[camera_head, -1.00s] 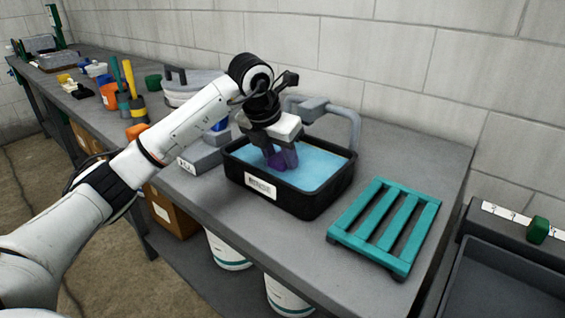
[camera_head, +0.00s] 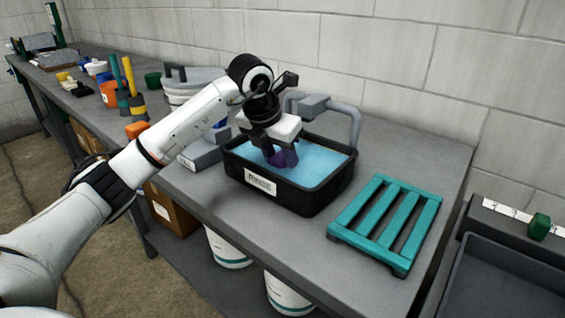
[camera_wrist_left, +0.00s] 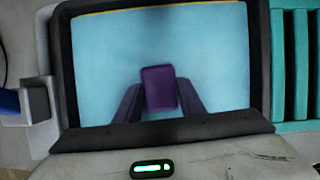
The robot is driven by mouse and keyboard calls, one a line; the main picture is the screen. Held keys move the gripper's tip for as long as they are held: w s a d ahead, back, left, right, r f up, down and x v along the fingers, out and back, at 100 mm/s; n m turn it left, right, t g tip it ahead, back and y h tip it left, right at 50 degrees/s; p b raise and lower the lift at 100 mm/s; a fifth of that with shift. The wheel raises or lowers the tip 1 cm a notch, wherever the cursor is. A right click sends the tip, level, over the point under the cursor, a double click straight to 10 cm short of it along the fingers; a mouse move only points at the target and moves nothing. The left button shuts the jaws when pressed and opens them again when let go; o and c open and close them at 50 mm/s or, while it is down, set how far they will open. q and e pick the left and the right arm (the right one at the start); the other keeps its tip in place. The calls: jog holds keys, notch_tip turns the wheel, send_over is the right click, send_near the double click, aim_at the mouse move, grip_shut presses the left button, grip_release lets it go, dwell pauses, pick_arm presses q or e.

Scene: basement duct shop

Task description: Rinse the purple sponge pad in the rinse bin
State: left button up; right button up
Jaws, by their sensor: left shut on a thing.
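The rinse bin (camera_head: 318,198) is a black tub with a white label and blue liquid, standing on the grey bench. My left gripper (camera_head: 282,157) reaches down into it from above, shut on the purple sponge pad (camera_head: 277,160). In the left wrist view the purple sponge pad (camera_wrist_left: 158,89) sits between the two fingertips of my left gripper (camera_wrist_left: 160,98), over the blue liquid. How deep the pad sits in the liquid is hard to tell. My right gripper is not in view.
A teal slatted rack (camera_head: 386,222) lies right of the bin. A grey curved faucet-like pipe (camera_head: 350,125) stands behind the bin. An orange container (camera_head: 110,95) and other items crowd the bench at left. A dark tray (camera_head: 505,275) is at the lower right.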

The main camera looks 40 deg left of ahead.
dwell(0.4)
pick_arm(q)
jog(key=shift+r+p, duration=2.95)
jog(key=shift+r, duration=0.55)
